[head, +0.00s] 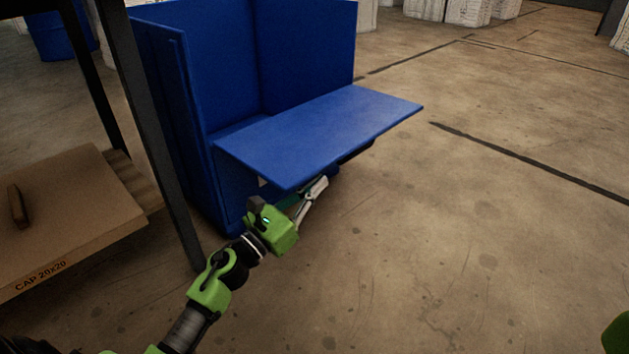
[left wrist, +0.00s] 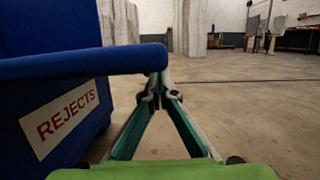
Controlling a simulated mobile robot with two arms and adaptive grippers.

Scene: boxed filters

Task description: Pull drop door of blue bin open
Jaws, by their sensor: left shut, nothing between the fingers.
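The blue bin (head: 228,75) stands on the floor at the upper left of the head view. Its drop door (head: 325,132) is swung down and sticks out roughly level toward the front right. My left gripper (head: 318,188) is under the door's near edge, with its fingers partly hidden by it. In the left wrist view, the gripper (left wrist: 157,85) has its fingertips together and holds nothing. The door's edge (left wrist: 80,62) runs just above and beside the fingertips; I cannot tell if they touch.
A dark-legged table (head: 165,140) with a cardboard box (head: 75,215) stands left of the bin. A REJECTS label (left wrist: 62,117) is on the bin's front. Open concrete floor (head: 470,250) lies to the right. White stacks (head: 468,10) stand far back.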

